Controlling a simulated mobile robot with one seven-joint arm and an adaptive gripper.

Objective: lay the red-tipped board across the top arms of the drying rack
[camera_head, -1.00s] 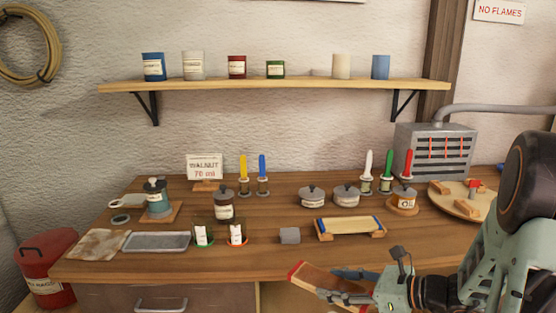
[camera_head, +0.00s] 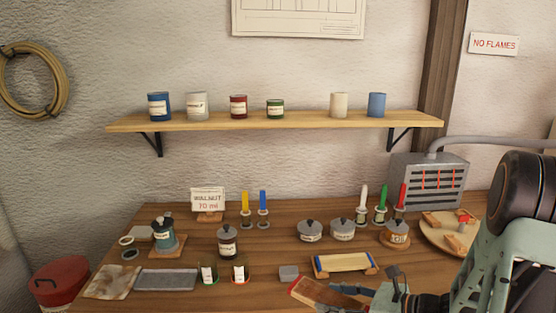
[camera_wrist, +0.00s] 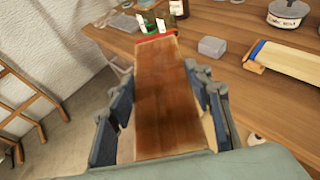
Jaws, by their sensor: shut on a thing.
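The red-tipped board (camera_head: 318,295) is brown and slightly bowed, low in the head view. In the wrist view the board (camera_wrist: 162,95) runs away from me, its red tip at the far end near the bench edge. My gripper (camera_head: 362,292) is shut on the board, with its fingers along both long sides. A wooden frame with rails and uprights (camera_wrist: 30,92) stands on the floor at the left of the wrist view. It may be the drying rack; its top is cut off. No rack shows in the head view.
The bench (camera_head: 200,254) holds jars, brushes, a grey block (camera_head: 288,272), a tray (camera_head: 166,280) and a blue-ended board (camera_head: 342,262) on supports. A wall shelf (camera_head: 275,122) carries several tins. A red bin (camera_head: 62,284) stands left of the bench.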

